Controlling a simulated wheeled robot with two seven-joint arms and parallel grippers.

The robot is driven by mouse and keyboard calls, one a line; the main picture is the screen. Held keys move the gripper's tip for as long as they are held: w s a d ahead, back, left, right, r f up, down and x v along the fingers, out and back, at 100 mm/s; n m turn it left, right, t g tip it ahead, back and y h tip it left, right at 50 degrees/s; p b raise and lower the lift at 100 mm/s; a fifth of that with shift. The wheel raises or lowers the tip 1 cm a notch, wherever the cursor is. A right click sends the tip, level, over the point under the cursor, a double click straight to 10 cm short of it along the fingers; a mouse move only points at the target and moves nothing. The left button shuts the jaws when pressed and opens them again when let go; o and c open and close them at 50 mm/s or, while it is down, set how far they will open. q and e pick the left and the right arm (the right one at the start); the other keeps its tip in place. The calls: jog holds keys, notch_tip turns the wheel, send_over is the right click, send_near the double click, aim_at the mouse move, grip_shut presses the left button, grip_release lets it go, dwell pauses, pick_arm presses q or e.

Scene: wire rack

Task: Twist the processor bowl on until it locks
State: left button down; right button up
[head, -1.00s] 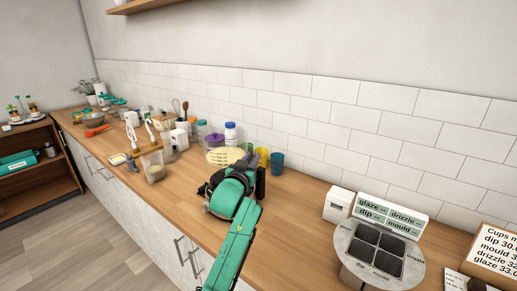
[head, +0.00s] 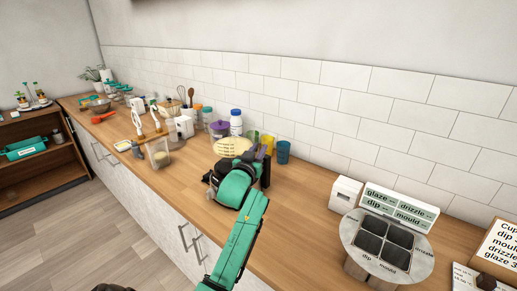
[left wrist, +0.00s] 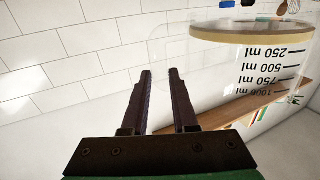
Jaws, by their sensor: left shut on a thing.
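The processor bowl (head: 232,147) is clear with dark volume marks and a pale yellow disc, on the counter just beyond my left gripper in the head view. In the left wrist view the bowl (left wrist: 270,68) fills the upper right, its marks inverted. My left gripper (head: 262,153) is at the bowl's near right side. Its two dark fingers (left wrist: 160,75) are close together with a narrow gap; the clear part held between them is hard to make out. The processor base is hidden or cannot be told apart behind my arm. My right gripper is not in view.
A blue cup (head: 283,152) and a yellow cup (head: 267,145) stand close right of the gripper. A purple-lidded jar (head: 219,129) and white bottle (head: 236,122) are behind. A round stand (head: 350,226) with dark wells is at right. Bare counter lies between.

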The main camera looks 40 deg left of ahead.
pick_arm(q)
jog(key=shift+s+d+r, duration=0.1)
jog(key=shift+r, duration=0.15)
dwell(0.4)
jog(key=shift+f, duration=0.2)
dwell(0.4)
jog(key=shift+f, duration=0.15)
dwell(0.4)
jog(key=shift+f+b, duration=0.4)
jog(key=shift+f, duration=0.55)
jog(key=shift+f+b, duration=0.45)
jog(key=shift+f, duration=0.3)
dwell(0.4)
